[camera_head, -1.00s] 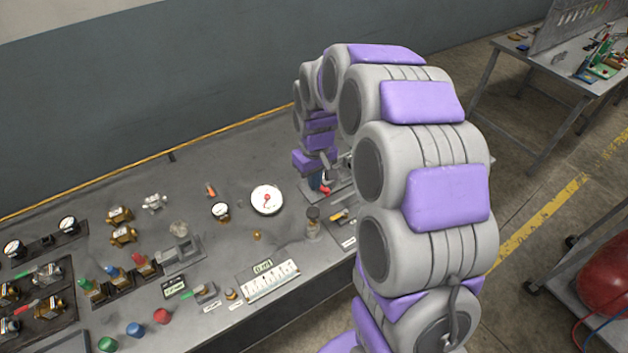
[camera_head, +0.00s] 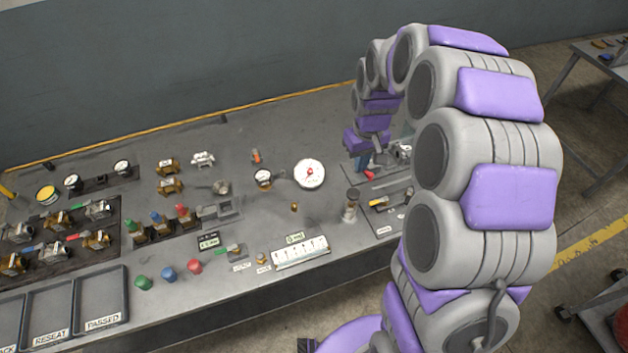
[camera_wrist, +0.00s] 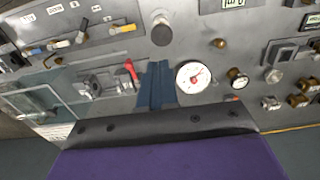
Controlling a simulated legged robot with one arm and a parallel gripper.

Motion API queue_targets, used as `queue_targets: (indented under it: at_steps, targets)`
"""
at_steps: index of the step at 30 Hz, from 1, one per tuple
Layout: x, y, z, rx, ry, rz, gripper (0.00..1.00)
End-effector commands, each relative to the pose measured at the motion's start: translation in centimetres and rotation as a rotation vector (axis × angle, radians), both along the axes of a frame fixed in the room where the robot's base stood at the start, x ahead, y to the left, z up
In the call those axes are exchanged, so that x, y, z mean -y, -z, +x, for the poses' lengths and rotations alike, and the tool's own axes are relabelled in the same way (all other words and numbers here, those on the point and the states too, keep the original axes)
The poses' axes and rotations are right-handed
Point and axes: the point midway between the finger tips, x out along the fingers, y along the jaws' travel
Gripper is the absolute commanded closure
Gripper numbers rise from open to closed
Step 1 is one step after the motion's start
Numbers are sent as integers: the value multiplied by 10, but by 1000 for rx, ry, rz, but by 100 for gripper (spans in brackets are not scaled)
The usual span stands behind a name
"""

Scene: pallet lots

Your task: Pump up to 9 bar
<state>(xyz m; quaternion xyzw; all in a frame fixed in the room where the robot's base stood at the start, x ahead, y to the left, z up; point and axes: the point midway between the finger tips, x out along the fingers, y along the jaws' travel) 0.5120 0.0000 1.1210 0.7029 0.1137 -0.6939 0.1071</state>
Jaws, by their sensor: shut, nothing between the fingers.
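A white round gauge with a red needle (camera_head: 309,174) lies on the grey bench; it also shows in the wrist view (camera_wrist: 193,76). Its scale is too small to read. My gripper (camera_head: 362,163) is shut and empty, to the right of the gauge. In the wrist view its blue fingers (camera_wrist: 155,85) point at the bench between the gauge and a red lever (camera_wrist: 131,70). The red lever (camera_head: 370,175) shows just below the fingers in the head view. I cannot tell whether the fingers touch it. The fixture behind the lever is partly hidden by my arm.
A smaller gauge (camera_head: 263,178) stands left of the white one. A dark-topped cylinder (camera_head: 351,204) stands in front of my gripper. Brass valves (camera_head: 168,166), coloured caps (camera_head: 168,274) and labelled trays (camera_head: 101,301) fill the left. A clear panel (camera_wrist: 35,98) is near the fixture.

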Motion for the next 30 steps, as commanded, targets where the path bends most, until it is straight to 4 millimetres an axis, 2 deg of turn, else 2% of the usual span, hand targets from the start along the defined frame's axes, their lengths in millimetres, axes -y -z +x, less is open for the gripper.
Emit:
queue_targets:
  at_steps: [14, 22, 30]
  targets:
    - [-1, -1, 2, 3, -2, 0, 100]
    - [-4, -18, 7, -6, -7, -10, 100]
    - [-3, -32, 4, -24, -1, -17, 100]
